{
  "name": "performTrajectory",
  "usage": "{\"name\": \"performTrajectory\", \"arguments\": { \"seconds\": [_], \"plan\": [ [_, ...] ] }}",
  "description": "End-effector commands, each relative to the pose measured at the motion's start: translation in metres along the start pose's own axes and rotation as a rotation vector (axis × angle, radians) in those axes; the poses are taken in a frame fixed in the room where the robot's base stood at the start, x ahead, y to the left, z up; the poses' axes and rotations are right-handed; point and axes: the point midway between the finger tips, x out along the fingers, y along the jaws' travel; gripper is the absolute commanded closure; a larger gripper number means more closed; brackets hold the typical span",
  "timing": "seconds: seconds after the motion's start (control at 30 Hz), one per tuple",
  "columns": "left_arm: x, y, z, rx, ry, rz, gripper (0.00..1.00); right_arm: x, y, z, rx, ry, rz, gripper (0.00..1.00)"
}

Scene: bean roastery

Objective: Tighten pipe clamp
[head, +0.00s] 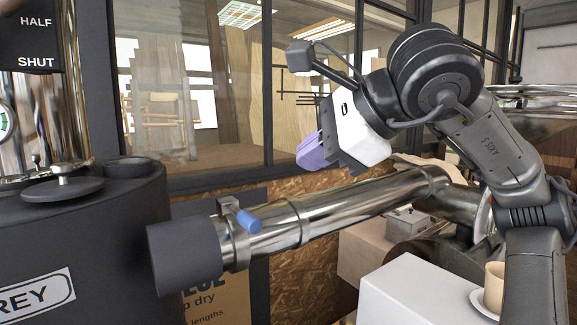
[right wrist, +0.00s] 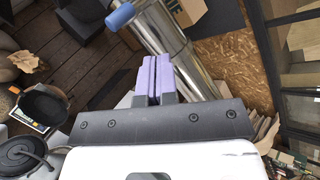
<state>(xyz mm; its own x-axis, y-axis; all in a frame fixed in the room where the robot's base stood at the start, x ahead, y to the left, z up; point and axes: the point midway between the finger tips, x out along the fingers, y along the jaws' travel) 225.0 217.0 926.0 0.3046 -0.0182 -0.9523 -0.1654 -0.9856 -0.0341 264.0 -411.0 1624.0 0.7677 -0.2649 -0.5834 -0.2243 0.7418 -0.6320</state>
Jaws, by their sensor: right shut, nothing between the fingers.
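The pipe clamp (head: 233,247) is a shiny metal band around the pipe near the dark grey sleeve on its left end. Its lever has a blue grip (head: 249,222), which lies close along the pipe on the near side. I cannot tell how tight the band is. In the right wrist view the blue grip (right wrist: 120,17) shows at the top, left of the pipe. My right gripper (head: 312,152) is above and behind the pipe, apart from the clamp, with its purple fingers together and empty; they also show in the right wrist view (right wrist: 152,64). My left gripper is not seen.
The metal pipe (head: 330,212) runs from the dark grey sleeve (head: 185,255) toward the right. A dark drum-shaped machine (head: 95,225) stands at left. A white block (head: 410,290) and a cup (head: 494,283) are at lower right. A framed window wall (head: 265,90) stands behind.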

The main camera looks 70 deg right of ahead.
Motion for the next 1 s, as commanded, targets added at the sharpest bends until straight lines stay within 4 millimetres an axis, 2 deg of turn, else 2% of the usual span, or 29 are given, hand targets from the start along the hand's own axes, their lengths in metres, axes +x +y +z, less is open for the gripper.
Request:
{"name": "performTrajectory", "arguments": {
  "seconds": [0.1,0.3,1.0],
  "plan": [
    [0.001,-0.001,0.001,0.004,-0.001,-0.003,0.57,-0.014,0.002,-0.001,0.0,-0.002,-0.002,1.0],
    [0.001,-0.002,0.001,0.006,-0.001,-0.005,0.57,-0.025,0.004,-0.002,0.0,0.0,0.0,1.0],
    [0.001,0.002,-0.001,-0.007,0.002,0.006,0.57,-0.026,0.005,-0.003,0.0,0.0,0.001,1.0]
  ]
}}
